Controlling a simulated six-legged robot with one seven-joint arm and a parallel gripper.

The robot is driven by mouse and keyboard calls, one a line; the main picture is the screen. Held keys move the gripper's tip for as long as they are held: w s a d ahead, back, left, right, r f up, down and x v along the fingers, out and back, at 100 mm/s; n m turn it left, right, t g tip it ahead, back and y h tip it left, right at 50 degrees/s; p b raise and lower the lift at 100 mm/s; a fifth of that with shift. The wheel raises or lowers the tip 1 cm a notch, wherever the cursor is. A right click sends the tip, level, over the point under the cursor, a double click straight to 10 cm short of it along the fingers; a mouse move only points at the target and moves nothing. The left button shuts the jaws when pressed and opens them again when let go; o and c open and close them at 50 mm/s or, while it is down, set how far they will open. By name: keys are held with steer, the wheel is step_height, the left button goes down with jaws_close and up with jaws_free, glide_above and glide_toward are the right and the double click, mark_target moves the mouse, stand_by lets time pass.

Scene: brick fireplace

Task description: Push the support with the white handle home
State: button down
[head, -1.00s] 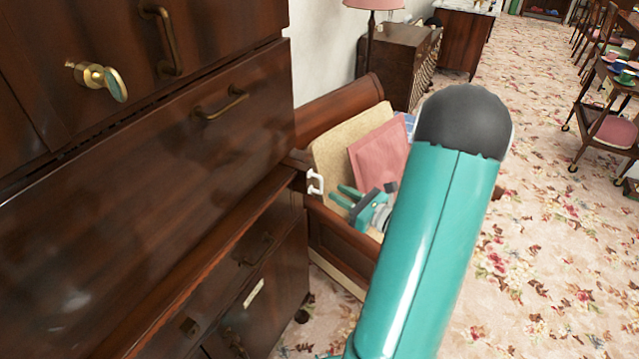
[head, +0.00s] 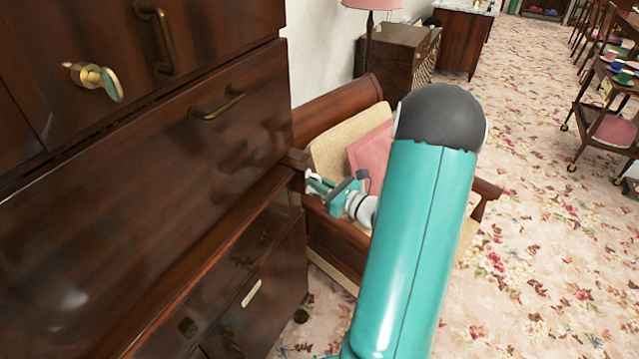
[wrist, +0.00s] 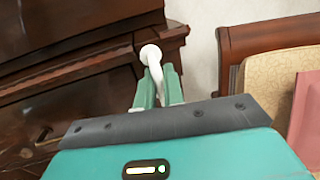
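The white handle (wrist: 151,57) is a small curved pull on the end of the dark wooden support (wrist: 172,38), which sticks out from the cabinet's front. The support also shows in the head view (head: 296,159). My gripper (wrist: 157,80) has its two teal fingers on either side of the handle, with the handle running down between them. I cannot tell whether the fingers press on it. In the head view my gripper (head: 317,184) is at the support's end, and its fingers mostly cover the handle.
The dark wooden cabinet (head: 130,190) fills the left, with brass pulls and a key. A wooden-armed seat with a tan back (head: 328,133) and pink cushion (head: 372,150) stands close behind my gripper. Open flowered carpet (head: 540,250) lies to the right.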

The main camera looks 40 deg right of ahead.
mark_target(303, 179)
steer(key=shift+w+a, duration=0.25)
steer(key=shift+w, duration=0.45)
steer(key=shift+w+a, duration=0.25)
steer(key=shift+w, duration=0.4)
steer(key=shift+w+a, duration=0.25)
steer(key=shift+w, duration=0.45)
steer(key=c, duration=1.7)
jaws_free()
steer(key=shift+w, duration=0.15)
steer(key=shift+a, duration=0.15)
steer(key=shift+a, duration=0.1)
steer(key=s+d, duration=0.1)
steer(key=s, duration=0.8)
steer(key=s+d, duration=0.1)
steer(key=s, duration=0.4)
steer(key=shift+d, duration=0.3)
